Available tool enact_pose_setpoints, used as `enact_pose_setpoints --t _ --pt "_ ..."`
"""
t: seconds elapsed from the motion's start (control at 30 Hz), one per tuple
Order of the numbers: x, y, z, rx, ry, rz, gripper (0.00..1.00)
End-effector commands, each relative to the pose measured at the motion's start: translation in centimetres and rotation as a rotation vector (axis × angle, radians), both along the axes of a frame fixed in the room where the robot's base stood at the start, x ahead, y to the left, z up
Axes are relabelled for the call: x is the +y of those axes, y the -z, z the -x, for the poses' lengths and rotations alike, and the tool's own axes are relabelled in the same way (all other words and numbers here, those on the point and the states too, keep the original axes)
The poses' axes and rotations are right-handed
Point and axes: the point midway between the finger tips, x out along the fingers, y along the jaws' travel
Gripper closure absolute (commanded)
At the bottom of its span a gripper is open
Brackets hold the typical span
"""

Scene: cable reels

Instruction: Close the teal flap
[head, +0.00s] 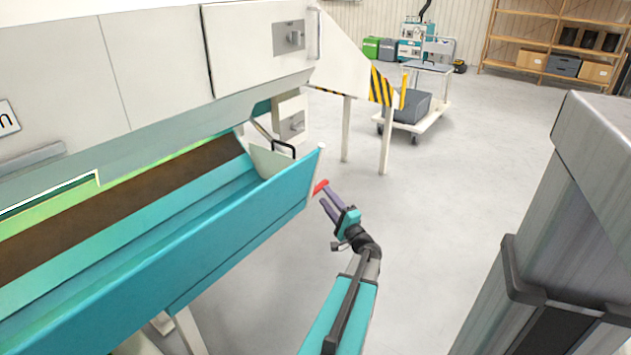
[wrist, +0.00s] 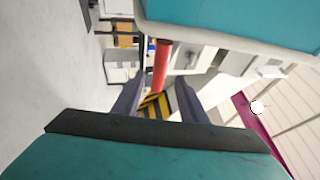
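The teal flap (head: 190,245) is a long panel along the front of the pale machine. It stands tilted outward, with the trough behind it exposed; part of a teal panel also fills the top of the wrist view (wrist: 230,22). A red handle (head: 320,187) shows just beyond the flap's right end, and as a red bar in the wrist view (wrist: 161,64). My gripper (head: 325,197) is close to this handle, just right of the flap's end. In the wrist view its dark fingers (wrist: 158,92) are apart, with the red bar between or just beyond them; contact is unclear.
A brown strip (head: 125,205) lies in the trough. The machine's white legs and a striped yellow-black guard (head: 381,88) stand behind my gripper. A grey cabinet-like block (head: 580,200) is at the right. A trolley (head: 430,105) stands farther back. The middle floor is clear.

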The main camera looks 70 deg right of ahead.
Motion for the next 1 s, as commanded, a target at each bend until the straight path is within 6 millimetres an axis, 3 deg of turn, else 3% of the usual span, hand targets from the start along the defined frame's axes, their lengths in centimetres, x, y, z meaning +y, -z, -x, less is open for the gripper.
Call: enact_pose_setpoints --t 0.5,0.73,1.0 --pt "-4.5 -1.6 -5.8 -0.001 -0.003 0.001 0.61" --pt "-5.5 -2.1 -7.3 -0.001 -0.003 0.001 0.61" --pt "-5.6 -2.2 -7.5 0.0 -0.002 0.0 0.61"
